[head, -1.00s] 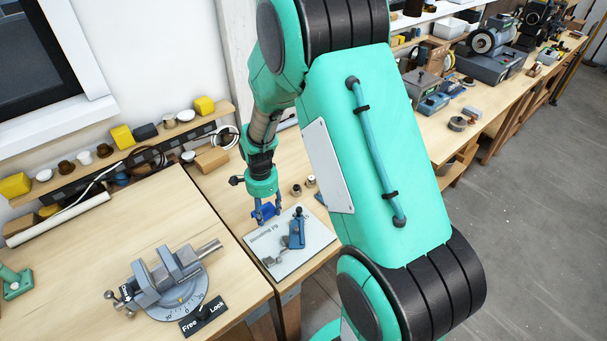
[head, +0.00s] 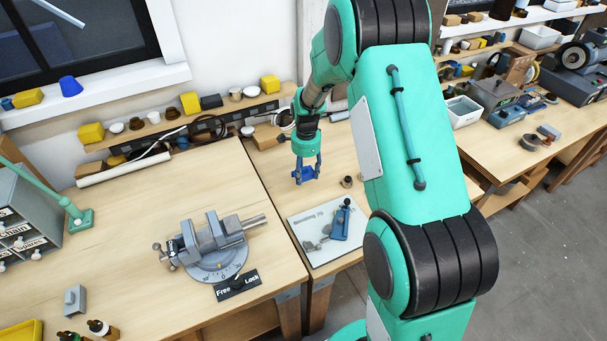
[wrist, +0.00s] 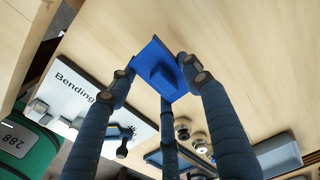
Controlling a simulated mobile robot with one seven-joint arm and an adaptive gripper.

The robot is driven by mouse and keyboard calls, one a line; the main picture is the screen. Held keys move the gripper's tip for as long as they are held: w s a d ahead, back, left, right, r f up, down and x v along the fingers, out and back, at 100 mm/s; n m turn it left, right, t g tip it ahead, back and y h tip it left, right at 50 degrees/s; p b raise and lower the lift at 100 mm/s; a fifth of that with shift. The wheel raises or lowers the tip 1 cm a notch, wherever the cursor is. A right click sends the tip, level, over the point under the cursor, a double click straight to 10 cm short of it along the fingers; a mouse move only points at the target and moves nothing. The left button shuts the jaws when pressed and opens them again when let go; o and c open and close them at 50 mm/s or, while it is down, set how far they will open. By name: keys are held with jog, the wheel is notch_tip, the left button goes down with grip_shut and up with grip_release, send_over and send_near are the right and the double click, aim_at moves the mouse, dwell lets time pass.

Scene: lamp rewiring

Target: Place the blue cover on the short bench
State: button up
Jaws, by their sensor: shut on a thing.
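The blue cover (wrist: 158,66) is a small blue piece with a raised block, held between the fingertips of my gripper (wrist: 160,78) in the wrist view. In the head view my gripper (head: 305,174) points down, shut on the blue cover, over the wooden bench (head: 270,158) that carries the bending plate. It is behind that plate, over bare wood. I cannot tell how high the cover is above the surface. The fingers hide part of the cover in the head view.
A white bending plate (head: 312,252) with a blue tool (head: 341,220) lies in front of my gripper. Small round parts (head: 347,182) stand to its right. A grey vise (head: 212,243) stands on the left bench. A shelf of parts (head: 180,127) runs behind.

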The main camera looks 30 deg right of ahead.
aim_at(303, 173)
jog(key=shift+w+d+f, duration=0.1)
jog(key=shift+w+d, duration=0.1)
jog(key=shift+w, duration=0.7)
jog(key=shift+w+d+f, duration=0.1)
jog(key=shift+w+d, duration=0.05)
jog(key=shift+w, duration=0.75)
jog(key=shift+f+b, duration=0.4)
jog(key=shift+f, duration=1.3)
jog(key=shift+f, duration=0.1)
jog(key=o, duration=1.2)
notch_tip(303, 173, up, 12)
jog(key=shift+r+p, duration=0.1)
jog(key=shift+p, duration=0.7)
